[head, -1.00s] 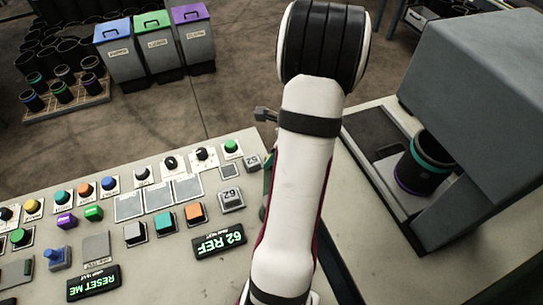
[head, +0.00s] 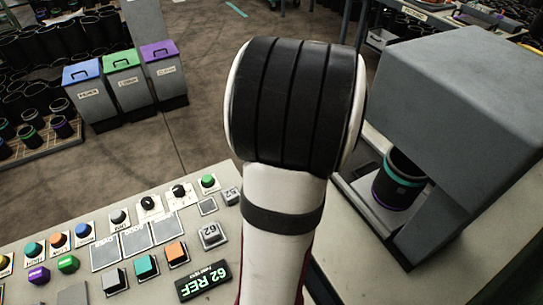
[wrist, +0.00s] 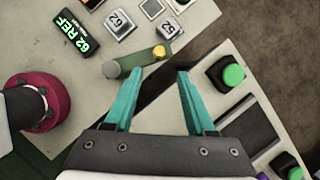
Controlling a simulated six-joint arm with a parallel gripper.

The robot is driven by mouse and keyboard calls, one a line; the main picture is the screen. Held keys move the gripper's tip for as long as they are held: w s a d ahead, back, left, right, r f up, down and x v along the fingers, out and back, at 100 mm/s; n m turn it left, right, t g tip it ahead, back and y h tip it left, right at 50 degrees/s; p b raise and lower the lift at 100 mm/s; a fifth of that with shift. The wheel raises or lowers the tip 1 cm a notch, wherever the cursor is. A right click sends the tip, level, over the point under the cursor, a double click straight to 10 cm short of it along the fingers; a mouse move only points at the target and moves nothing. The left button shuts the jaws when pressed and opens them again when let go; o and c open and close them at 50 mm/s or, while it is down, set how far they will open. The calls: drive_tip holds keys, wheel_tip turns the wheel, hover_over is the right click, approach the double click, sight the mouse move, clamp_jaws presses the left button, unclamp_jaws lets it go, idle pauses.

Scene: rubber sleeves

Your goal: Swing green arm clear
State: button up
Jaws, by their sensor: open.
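The green arm (wrist: 135,61) is a short flat bar in the wrist view, with a grey round knob (wrist: 110,70) at its left end and a yellow knob (wrist: 159,52) at its right end. It lies along the edge of the button panel, by the dark gap between two benches. My gripper (wrist: 160,73) has two teal fingers spread apart with nothing between them. The yellow knob sits just beyond the fingertips; the left fingertip is close to the bar, and I cannot tell whether they touch. In the head view my own arm hides the green arm.
The button panel (head: 130,236) holds several buttons and a "62 REF" display (head: 203,281). A grey machine (head: 455,95) at right holds a black sleeve with teal and purple bands (head: 396,184). Green buttons (wrist: 233,75) stand on the right bench. Lidded bins (head: 123,85) stand behind.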

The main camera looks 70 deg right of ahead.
drive_tip(key=v, duration=0.4)
drive_tip(key=shift+s+r, duration=0.1)
drive_tip(key=w+a+r+n+t, duration=0.1)
drive_tip(key=w+a+r+n, duration=0.1)
drive_tip(key=w+a+n, duration=0.75)
drive_tip(key=w+a+r+n, duration=0.3)
drive_tip(key=w+a+n, duration=0.6)
drive_tip(key=w+a, duration=0.15)
drive_tip(key=s+a+f+n+g+y, duration=0.1)
drive_tip(key=s+a+f+n+g, duration=0.1)
drive_tip(key=s+a+n, duration=0.4)
drive_tip(key=s+a+f+n+g, duration=0.3)
drive_tip(key=s+a+n, duration=0.3)
drive_tip(key=s+a, duration=0.4)
drive_tip(key=shift+a+f+g+y, duration=0.25)
drive_tip(key=shift+g+y, duration=0.05)
drive_tip(key=shift+y, duration=0.1)
drive_tip(key=shift+w, duration=0.1)
